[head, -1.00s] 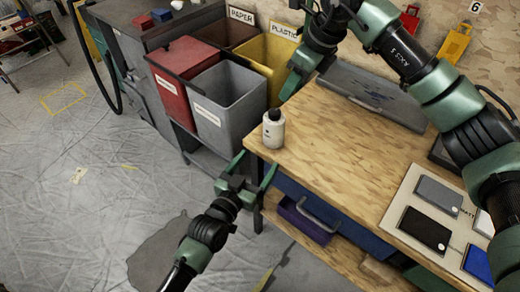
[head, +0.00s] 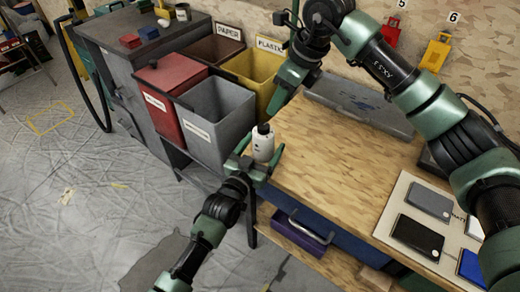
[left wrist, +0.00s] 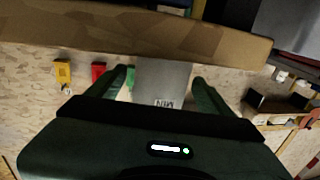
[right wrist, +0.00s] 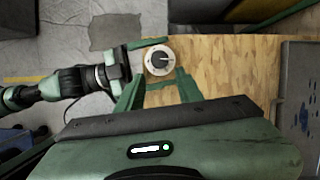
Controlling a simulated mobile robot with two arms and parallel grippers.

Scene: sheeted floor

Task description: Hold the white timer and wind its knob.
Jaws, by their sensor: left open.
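The white timer (head: 263,146) with its black knob stands upright near the left corner of the wooden workbench. My left gripper (head: 258,165) is open at the bench corner, its fingers on either side of the timer. In the left wrist view the timer's pale body (left wrist: 163,82), with lettering, shows between the open fingers (left wrist: 165,85); contact is not clear. The right wrist view shows the timer (right wrist: 158,62) from above, with its dark knob in a white ring. My right gripper (right wrist: 158,82) is open above and beside it, its fingers apart with nothing between them.
Red (head: 173,97), grey (head: 217,122) and yellow (head: 254,77) bins stand left of and behind the bench. A grey case (head: 358,103) lies at the bench's back. A board with flat devices (head: 430,215) lies at the right. The bench middle is clear.

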